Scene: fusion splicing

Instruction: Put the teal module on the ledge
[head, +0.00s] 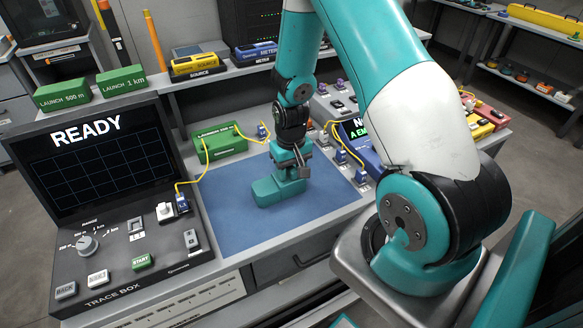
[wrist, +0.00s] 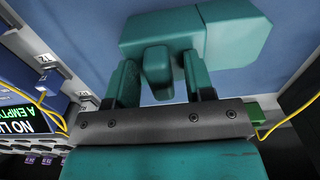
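The teal module (head: 275,191) rests on the blue mat (head: 232,228) in the middle of the bench. It has a blocky body with a raised part at its right end. My gripper (head: 303,170) is low over that right end in the head view. In the wrist view, the two fingers of my gripper (wrist: 160,85) stand apart, with a rounded teal knob of the module (wrist: 157,72) between them. Small gaps show on both sides of the knob. The grey ledge (head: 224,74) runs along the back of the bench, above the mat.
The ledge carries two green launch boxes (head: 122,81), a yellow source (head: 195,65) and a meter (head: 254,53). A green box (head: 218,141) with yellow cables stands behind the module. The trace box (head: 100,205) reads READY at left. Blue connectors (head: 361,178) stand at right.

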